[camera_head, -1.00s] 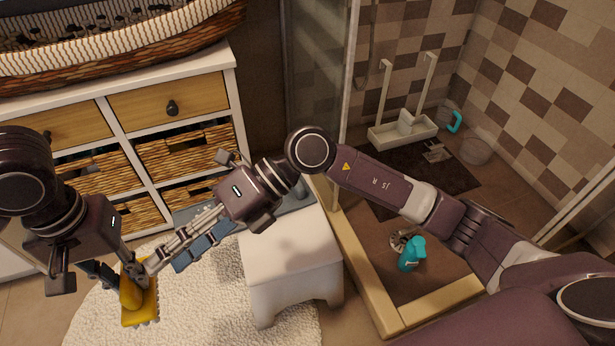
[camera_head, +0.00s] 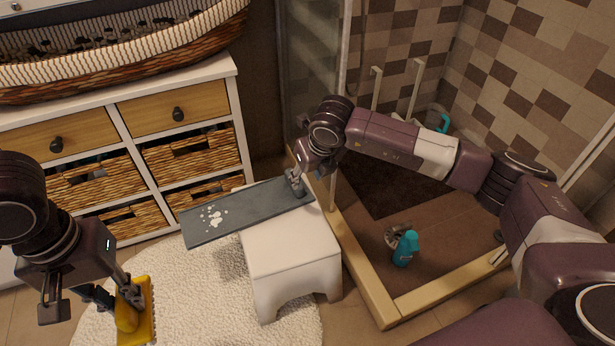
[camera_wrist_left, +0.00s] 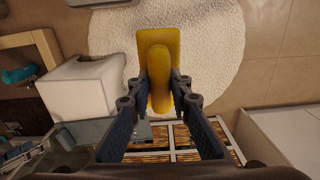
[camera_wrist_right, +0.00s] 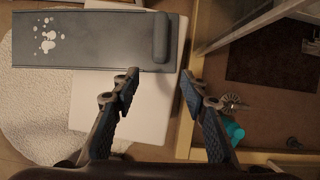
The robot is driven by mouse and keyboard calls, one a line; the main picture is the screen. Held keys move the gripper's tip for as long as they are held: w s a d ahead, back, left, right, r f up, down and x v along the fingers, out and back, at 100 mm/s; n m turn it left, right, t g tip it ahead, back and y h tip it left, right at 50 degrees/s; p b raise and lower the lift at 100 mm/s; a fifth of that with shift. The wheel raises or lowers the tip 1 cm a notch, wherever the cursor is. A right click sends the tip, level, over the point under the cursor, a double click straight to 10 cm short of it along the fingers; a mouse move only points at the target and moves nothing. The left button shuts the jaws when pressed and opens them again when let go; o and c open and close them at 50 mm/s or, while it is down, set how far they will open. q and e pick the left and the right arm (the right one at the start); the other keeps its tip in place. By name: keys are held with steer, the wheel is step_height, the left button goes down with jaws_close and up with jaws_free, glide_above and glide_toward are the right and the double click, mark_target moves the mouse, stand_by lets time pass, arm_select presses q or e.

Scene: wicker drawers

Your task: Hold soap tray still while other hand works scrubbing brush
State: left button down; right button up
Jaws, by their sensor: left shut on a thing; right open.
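The yellow scrubbing brush (camera_head: 130,312) is in my left gripper (camera_head: 122,288), held above the white rug at the lower left. In the left wrist view the brush (camera_wrist_left: 158,65) sits between the two shut fingers. The grey soap tray (camera_head: 235,212) lies on the white stool and overhangs its left side. White foam spots mark its left part, and a raised grey block (camera_wrist_right: 161,38) stands at its right end. My right gripper (camera_wrist_right: 158,80) is open and empty, with its fingers just short of the tray's right end. In the head view its fingertips are partly hidden.
The white stool (camera_head: 290,255) stands on the round white rug (camera_head: 190,295). A drawer unit (camera_head: 120,140) with wicker baskets is behind. The shower's wooden edge (camera_head: 355,260) runs right of the stool, with a teal bottle (camera_head: 405,250) inside.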

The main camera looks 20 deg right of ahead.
mark_target(301, 191)
arm_select(q)
step_height(301, 191, down, 4)
steer(key=b, duration=0.4)
steer(key=shift+f, duration=0.15)
arm_select(e)
steer(key=x, duration=1)
steer(key=shift+a+f, duration=0.15)
steer(key=shift+f, duration=0.1)
steer(key=shift+c, duration=0.5)
jaws_close()
